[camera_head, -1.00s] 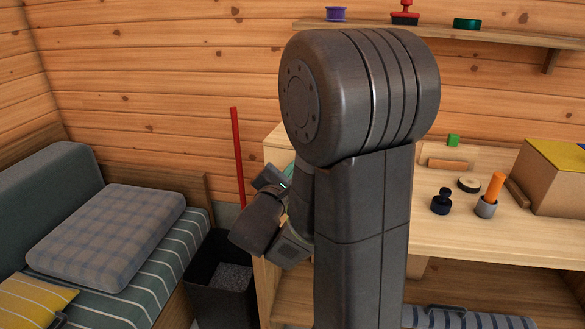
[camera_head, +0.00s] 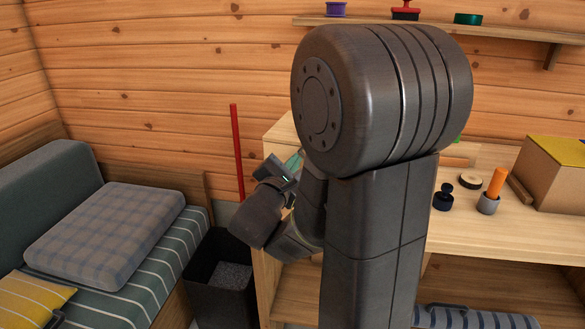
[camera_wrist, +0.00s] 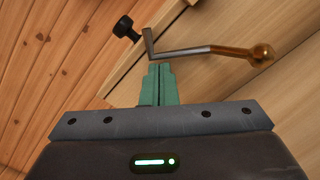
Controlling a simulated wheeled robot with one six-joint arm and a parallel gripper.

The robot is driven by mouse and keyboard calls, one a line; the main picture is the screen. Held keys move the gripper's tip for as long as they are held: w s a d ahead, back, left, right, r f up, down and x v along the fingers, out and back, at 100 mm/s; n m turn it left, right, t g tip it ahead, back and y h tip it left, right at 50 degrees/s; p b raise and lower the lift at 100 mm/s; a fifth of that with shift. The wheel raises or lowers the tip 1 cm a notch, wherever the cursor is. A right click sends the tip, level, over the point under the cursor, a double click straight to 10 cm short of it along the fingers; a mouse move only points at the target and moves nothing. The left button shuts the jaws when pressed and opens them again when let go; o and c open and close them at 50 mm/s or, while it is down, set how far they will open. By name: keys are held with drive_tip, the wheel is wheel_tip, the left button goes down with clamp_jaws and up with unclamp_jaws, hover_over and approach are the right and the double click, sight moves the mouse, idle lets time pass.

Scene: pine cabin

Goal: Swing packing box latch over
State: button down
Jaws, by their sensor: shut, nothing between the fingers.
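In the wrist view a latch shows as a bent grey metal arm (camera_wrist: 185,52) with a brass ball end (camera_wrist: 262,54) at the right. A black knob (camera_wrist: 125,28) stands beside its left, bent end. The latch is against a light wooden face (camera_wrist: 120,75). My gripper (camera_wrist: 158,68) has its green fingers shut together and empty, just below the latch's bent end; I cannot tell whether they touch it. In the head view my gripper (camera_head: 293,162) is mostly behind my arm, and the latch is hidden.
The wooden bench (camera_head: 480,235) carries a black knobbed piece (camera_head: 443,198), an orange peg in a grey cup (camera_head: 488,204) and a cardboard box with a yellow lid (camera_head: 560,180). A dark bin (camera_head: 215,302) and red pole (camera_head: 237,150) stand left of it, beside a cushioned seat (camera_head: 120,290).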

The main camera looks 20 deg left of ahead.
drive_tip(key=shift+b, duration=0.45)
drive_tip(key=shift+w+d+r+m+b, duration=0.1)
drive_tip(key=shift+d+r+m+b, duration=0.5)
drive_tip(key=shift+m+b, duration=1.35)
drive_tip(key=shift+d+r+m+b, duration=0.55)
drive_tip(key=shift+m+b, duration=0.45)
drive_tip(key=shift+b, duration=1.9)
drive_tip(key=shift+w+d+r+m+b, duration=0.1)
drive_tip(key=shift+d+r+m+b, duration=0.5)
drive_tip(key=shift+m+b, duration=1.35)
drive_tip(key=shift+d+n+b, duration=0.1)
drive_tip(key=shift+n+b, duration=0.4)
drive_tip(key=shift+b, duration=0.05)
